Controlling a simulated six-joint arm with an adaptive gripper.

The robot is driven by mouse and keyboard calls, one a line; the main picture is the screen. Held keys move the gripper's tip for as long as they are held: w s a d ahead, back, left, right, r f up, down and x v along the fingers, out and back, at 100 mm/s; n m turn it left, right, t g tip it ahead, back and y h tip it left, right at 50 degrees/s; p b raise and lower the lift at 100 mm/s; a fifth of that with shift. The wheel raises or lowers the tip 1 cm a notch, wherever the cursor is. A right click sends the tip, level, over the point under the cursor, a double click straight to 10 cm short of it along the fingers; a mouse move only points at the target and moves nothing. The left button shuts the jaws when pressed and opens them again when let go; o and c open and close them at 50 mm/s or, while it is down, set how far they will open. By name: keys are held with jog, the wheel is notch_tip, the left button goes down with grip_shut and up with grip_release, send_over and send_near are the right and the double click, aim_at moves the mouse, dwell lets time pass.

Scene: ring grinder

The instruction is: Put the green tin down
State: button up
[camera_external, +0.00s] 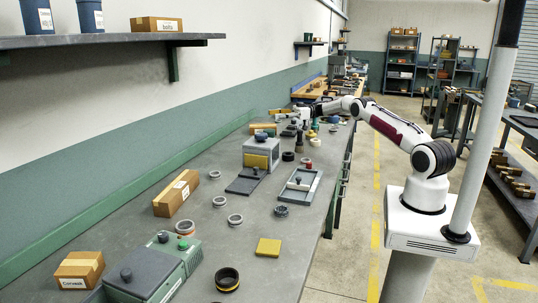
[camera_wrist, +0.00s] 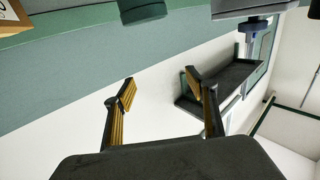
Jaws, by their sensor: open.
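My gripper (camera_wrist: 163,97) is open in the wrist view, its two dark fingers with yellowish pads wide apart and nothing between them. A dark green rounded object (camera_wrist: 140,10), which may be the green tin, is cut off by the top edge of that view. It is apart from the fingers, and I cannot tell its full shape. In the external view my gripper (camera_external: 294,111) is small, above the far part of the bench. Several small items stand below and beside it, including a greenish one (camera_external: 315,125); which is the green tin is unclear.
The wrist view looks upside down, with a wall shelf (camera_wrist: 245,80) behind the right finger. On the long grey bench (camera_external: 215,260) are a grey box (camera_external: 261,153), a tray (camera_external: 300,186), cartons (camera_external: 176,193), rings (camera_external: 235,220) and a yellow block (camera_external: 268,247). Some bare patches lie at the near end.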

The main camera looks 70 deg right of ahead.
dwell(0.4)
jog(key=w+a+r+m+t+h, duration=0.1)
jog(key=w+a+r+t+h, duration=0.15)
jog(key=r, duration=0.45)
jog(key=w+a+r+m+t+h, duration=0.1)
jog(key=w+r+h, duration=0.15)
jog(key=r, duration=0.45)
jog(key=w+a+r+m+t+h, duration=0.1)
jog(key=w+r+h, duration=0.15)
jog(key=r, duration=0.55)
jog(key=s+a+r+m+g+h, duration=0.1)
jog(key=s+a+r+m+h, duration=0.5)
jog(key=r, duration=0.3)
jog(key=s+a+f+g, duration=0.4)
jog(key=s+a+f, duration=0.4)
jog(key=s, duration=0.8)
jog(key=s+a+f+n+g+y, duration=0.1)
jog(key=s+a+f+g, duration=0.3)
jog(key=s+a+f, duration=0.5)
jog(key=s+a+f+g+y, duration=0.1)
jog(key=s+a+f+g, duration=0.3)
jog(key=s, duration=1.8)
jog(key=a+f, duration=0.4)
jog(key=a, duration=0.2)
jog(key=shift+s+f, duration=0.2)
jog(key=shift+s, duration=0.1)
